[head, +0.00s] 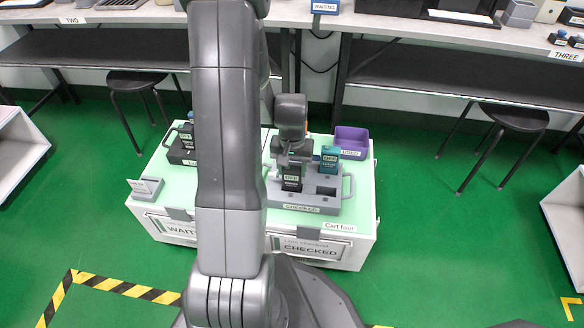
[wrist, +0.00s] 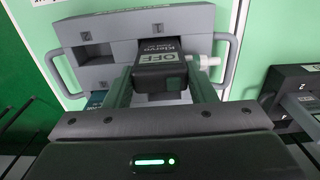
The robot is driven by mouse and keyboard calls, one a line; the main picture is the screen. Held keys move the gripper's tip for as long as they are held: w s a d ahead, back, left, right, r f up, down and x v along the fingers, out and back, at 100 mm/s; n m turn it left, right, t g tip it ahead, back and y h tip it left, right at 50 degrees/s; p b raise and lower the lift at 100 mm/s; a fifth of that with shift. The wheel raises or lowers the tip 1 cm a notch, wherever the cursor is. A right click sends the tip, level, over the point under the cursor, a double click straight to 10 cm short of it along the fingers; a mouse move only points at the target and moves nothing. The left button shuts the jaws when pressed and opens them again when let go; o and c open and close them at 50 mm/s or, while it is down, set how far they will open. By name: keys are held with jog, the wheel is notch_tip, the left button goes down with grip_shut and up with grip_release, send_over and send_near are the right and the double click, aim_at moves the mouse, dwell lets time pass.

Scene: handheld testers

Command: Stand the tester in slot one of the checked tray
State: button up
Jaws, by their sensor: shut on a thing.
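The grey checked tray (head: 328,207) sits on the right half of the cart top, with its label on the front edge. My gripper (head: 292,164) is over its left part, shut on a black tester (head: 291,184) with an OFF label. In the wrist view the tester (wrist: 160,72) is between my fingers (wrist: 160,88), in line with the tray's mark 1 (wrist: 154,28). I cannot tell how deep its base sits in that slot. A teal tester (head: 329,158) stands at the tray's back right. An empty slot (wrist: 97,56) shows by mark 2.
A purple bin (head: 351,143) stands behind the tray on the right. A dark tray (head: 181,148) with testers is at the cart's left, and a small grey card holder (head: 146,188) at its front left. Stools (head: 512,116) and benches stand behind the cart.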

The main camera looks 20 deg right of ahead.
jog(key=o, duration=1.4)
jog(key=shift+f, duration=0.1)
jog(key=shift+o, duration=0.2)
notch_tip(320, 180, up, 12)
jog(key=p, duration=0.4)
jog(key=shift+r+p, duration=0.2)
jog(key=shift+p, duration=0.2)
jog(key=shift+f, duration=0.15)
jog(key=shift+f+b, duration=1.5)
jog(key=shift+f, duration=2.6)
